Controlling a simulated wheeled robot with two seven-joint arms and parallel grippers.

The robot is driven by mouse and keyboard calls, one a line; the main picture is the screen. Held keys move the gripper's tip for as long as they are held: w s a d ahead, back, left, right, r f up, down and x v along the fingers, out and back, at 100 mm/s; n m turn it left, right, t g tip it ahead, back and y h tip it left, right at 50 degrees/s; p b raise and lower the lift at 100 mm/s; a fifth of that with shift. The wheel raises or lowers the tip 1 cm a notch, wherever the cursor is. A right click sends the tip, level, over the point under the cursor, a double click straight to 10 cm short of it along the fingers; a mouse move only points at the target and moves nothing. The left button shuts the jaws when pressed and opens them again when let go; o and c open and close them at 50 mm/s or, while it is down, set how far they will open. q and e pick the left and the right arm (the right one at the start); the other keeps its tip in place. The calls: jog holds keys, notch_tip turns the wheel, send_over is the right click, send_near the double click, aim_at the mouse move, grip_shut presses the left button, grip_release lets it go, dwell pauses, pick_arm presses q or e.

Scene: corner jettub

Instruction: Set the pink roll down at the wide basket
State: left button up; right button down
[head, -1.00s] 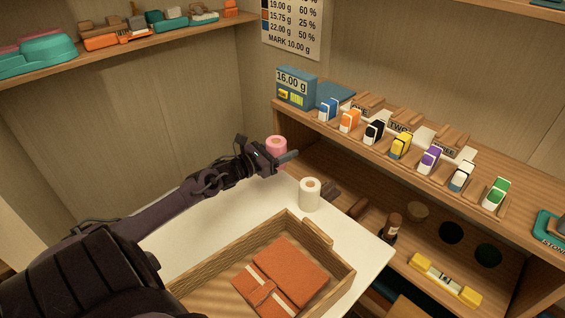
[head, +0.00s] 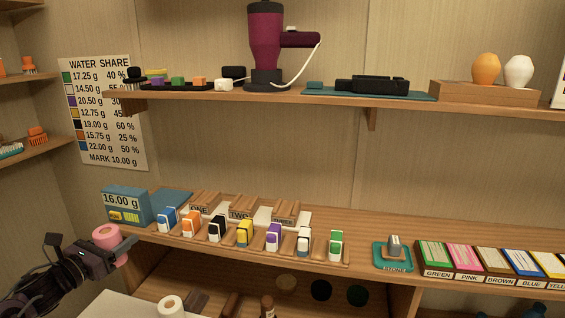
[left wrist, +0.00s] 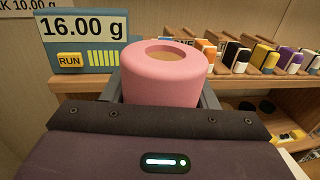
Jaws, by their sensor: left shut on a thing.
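My left gripper (head: 112,256) is shut on the pink roll (head: 105,238), which is upright with its open core facing up. In the left wrist view the pink roll (left wrist: 163,77) fills the space between the fingers, in front of the blue scale (left wrist: 85,45) reading 16.00 g. In the head view the roll is just in front of and below that scale, left of the shelf edge. The wide basket cannot be made out in the current views. My right gripper is not in view.
A white roll (head: 171,307) stands on the white table (head: 112,307) below. A shelf (head: 385,238) holds several colored blocks, a teal stone tray (head: 392,256) and labelled color boxes (head: 475,259). An upper shelf (head: 372,104) carries a purple machine (head: 266,45).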

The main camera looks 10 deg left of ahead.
pick_arm(q)
jog(key=s+d+f+m+h+p, duration=0.1)
jog(key=s+d+f, duration=0.2)
jog(key=d, duration=0.4)
jog(key=s+d+f+h+p, duration=0.1)
jog(key=s+d+f, duration=0.15)
jog(key=d, duration=0.45)
jog(key=s+d+r+m+g+h+p, duration=0.1)
jog(key=s+d+r, duration=0.3)
jog(key=s+d, duration=0.6)
jog(key=d+h+p, duration=0.1)
jog(key=d, duration=0.3)
jog(key=shift+s+d+r+m+g+p, duration=0.15)
jog(key=shift+s+d+m+g+p, duration=0.15)
jog(key=shift+s+d+m+p, duration=0.1)
